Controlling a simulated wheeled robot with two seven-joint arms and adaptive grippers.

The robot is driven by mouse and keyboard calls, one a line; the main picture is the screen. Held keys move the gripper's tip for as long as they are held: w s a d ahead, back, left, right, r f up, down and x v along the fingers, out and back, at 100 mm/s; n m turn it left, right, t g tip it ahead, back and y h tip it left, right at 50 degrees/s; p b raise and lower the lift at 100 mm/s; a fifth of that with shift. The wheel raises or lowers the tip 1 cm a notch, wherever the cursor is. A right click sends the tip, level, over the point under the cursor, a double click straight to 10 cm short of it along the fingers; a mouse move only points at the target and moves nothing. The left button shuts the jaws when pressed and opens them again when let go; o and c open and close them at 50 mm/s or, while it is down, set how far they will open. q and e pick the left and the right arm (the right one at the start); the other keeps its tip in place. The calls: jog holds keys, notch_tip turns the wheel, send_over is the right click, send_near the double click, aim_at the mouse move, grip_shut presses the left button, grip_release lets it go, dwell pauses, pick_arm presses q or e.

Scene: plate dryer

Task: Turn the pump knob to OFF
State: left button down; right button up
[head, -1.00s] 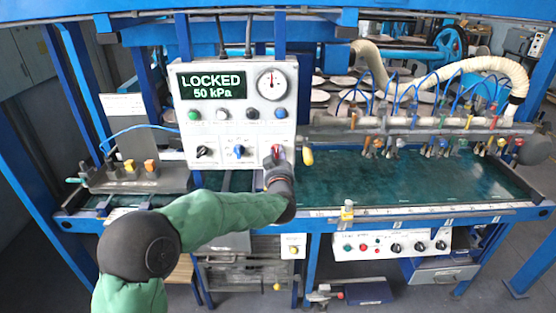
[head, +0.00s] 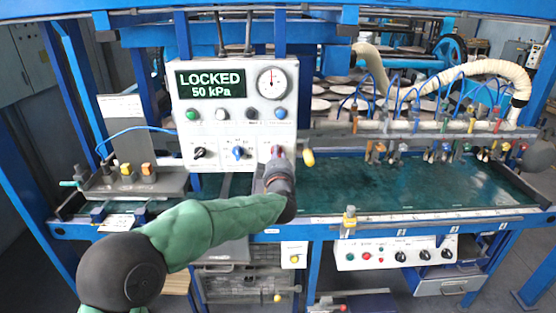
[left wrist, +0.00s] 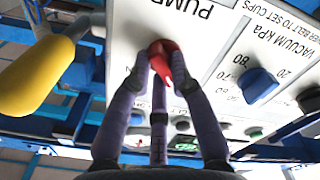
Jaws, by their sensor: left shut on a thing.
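The white control panel (head: 234,130) faces me, and its display (head: 212,85) reads LOCKED, 50 kPa. The pump knob is red and sits at the panel's lower right. In the left wrist view the red knob (left wrist: 164,50) is under the upside-down word PUMP. My left gripper (head: 277,158) has reached the panel there. Its fingers (left wrist: 158,75) are closed around the red knob, which shows between them. The fingers hide part of the knob, and I cannot read its setting. My right gripper is not in view.
A blue knob (head: 239,153) and a black knob (head: 199,153) sit left of the pump knob. A yellow handle (head: 308,158) stands close to its right. A gauge (head: 272,83) is above. A green belt (head: 400,185) stretches right, with hoses over it.

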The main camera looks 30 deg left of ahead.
pick_arm(q)
jog(key=shift+f, duration=0.1)
dwell(0.3)
jog(key=c, duration=1.1)
grip_release()
jog(key=shift+s, duration=0.1)
jog(key=v, duration=1.2)
